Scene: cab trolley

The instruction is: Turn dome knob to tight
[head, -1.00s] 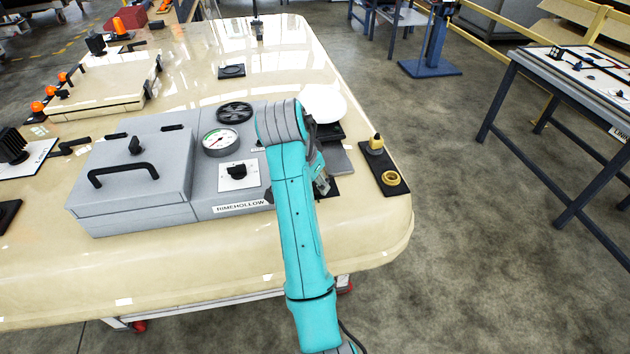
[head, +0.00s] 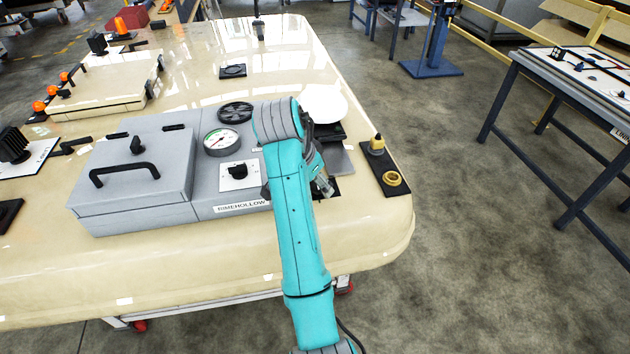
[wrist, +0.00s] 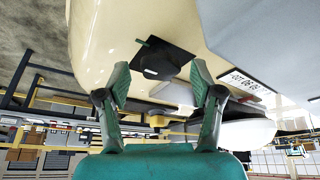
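In the wrist view my gripper (wrist: 159,68) is open, with its two teal fingers apart and nothing held between them. Beyond the fingertips is a black plate (wrist: 172,58) with a dark low fitting and a small green tip at one edge. Whether this fitting is the dome knob I cannot tell. In the head view my gripper (head: 323,186) is mostly hidden behind my arm, over the black plate (head: 332,190) at the trolley's front right. A white dome (head: 323,103) stands behind my arm. A black rotary knob (head: 237,172) sits on a white square plate.
The grey console (head: 150,150) with a handled lid and a gauge (head: 221,141) stands left of my arm. A black strip (head: 385,170) with yellow fittings lies to the right, near the edge of the cream trolley top (head: 350,255).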

